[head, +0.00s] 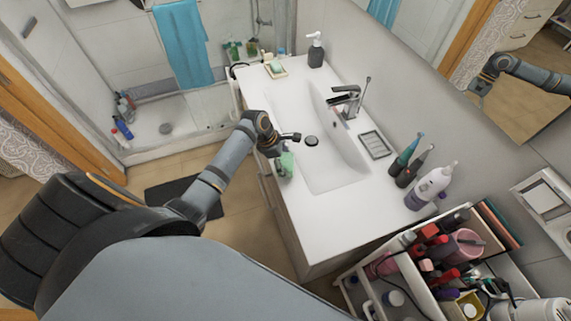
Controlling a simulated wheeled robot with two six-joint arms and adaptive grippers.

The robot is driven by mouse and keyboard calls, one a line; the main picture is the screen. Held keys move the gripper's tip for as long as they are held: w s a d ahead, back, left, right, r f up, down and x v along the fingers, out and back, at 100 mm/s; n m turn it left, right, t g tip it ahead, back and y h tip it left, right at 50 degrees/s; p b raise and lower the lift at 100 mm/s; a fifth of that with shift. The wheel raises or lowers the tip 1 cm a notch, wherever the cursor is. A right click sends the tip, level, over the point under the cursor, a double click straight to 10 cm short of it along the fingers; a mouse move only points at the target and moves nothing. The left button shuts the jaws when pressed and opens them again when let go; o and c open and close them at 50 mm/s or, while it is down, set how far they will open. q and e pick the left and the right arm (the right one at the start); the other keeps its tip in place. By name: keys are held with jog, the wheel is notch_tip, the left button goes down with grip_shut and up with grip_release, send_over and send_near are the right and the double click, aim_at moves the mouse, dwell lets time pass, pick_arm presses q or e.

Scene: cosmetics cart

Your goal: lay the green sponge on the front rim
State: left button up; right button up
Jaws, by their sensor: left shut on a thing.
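My left gripper (284,144) is over the front edge of the white washbasin, on its left half. It is shut on the green sponge (287,163), a small pale green piece showing just below the fingers. The gripper hides the sponge's top. The front rim (297,195) of the basin is a white strip along the near side of the bowl. The sponge overlaps this rim in the view; I cannot tell whether it touches it. My right gripper is not in view.
A tap (346,98) stands behind the bowl, with a soap dish (276,70) and dark dispenser (316,52) at the far end. Toothbrushes (406,155) and a white bottle (430,187) stand at the right. A crowded cosmetics cart (408,270) is nearer. The near counter is clear.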

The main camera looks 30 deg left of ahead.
pick_arm(q)
jog(key=shift+f, duration=0.8)
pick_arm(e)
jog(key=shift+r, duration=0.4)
pick_arm(q)
jog(key=o, duration=1)
jog(key=shift+f, duration=0.15)
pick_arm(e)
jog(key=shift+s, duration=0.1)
pick_arm(q)
jog(key=b+v, duration=0.1)
jog(key=v, duration=1.1)
jog(key=shift+b, duration=0.4)
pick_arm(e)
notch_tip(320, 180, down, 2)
